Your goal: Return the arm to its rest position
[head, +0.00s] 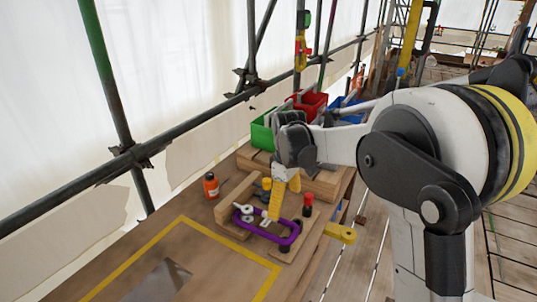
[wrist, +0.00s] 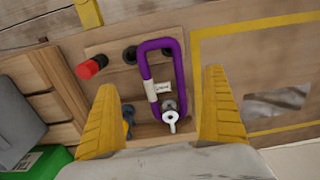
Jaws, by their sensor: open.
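My gripper (head: 278,200) is at the wooden workbench (head: 150,245), fingers pointing down over a purple loop (head: 266,237). In the wrist view its two yellow fingers (wrist: 161,82) are spread apart, one on each side of the loop (wrist: 180,75), with nothing seen gripped. The loop looks like a long rounded ring with a white tag (wrist: 162,88). It lies on a small wooden rack with dark pegs. A pale ring-ended piece (wrist: 170,120) sits at the loop's near end. Whether the fingers touch the loop cannot be told.
An orange bottle (head: 211,186) stands left of the rack. A red-topped peg (head: 308,203) is at the right. Green (head: 262,132), red (head: 309,106) and blue bins stand behind my gripper. Scaffold poles run along the left. The bench's yellow-outlined area is mostly clear.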

